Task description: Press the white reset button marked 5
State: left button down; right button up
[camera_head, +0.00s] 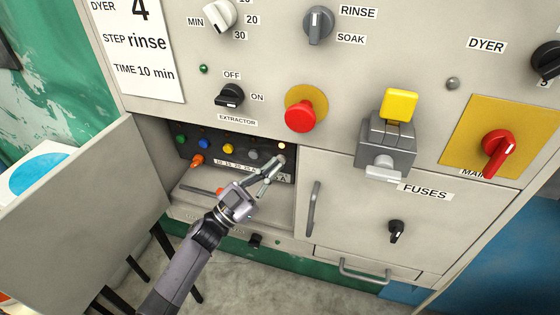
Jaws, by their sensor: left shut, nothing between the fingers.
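The open compartment under the extractor switch holds a dark panel with a row of coloured buttons: green (181,139), blue (204,144), yellow (228,148) and grey (253,154). At the right end of the row, my left gripper (273,166) is shut and empty, its fingertips over the last button position. The button there is mostly hidden by the fingertips, so I cannot tell its colour or whether they touch it. My right gripper is not in view.
An open grey door (85,205) stands left of the compartment. Above are a black extractor switch (229,95) and a red mushroom button (300,115). A closed fuses door (350,215) is at right.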

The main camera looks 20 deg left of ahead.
pick_arm(q)
jog(key=shift+w, duration=0.4)
dwell(0.3)
jog(key=shift+s+p, duration=0.3)
jog(key=shift+s, duration=0.6)
jog(key=shift+s+a+p, duration=0.1)
jog(key=shift+s+p, duration=0.95)
jog(key=shift+s, duration=1.45)
jog(key=shift+w, duration=0.1)
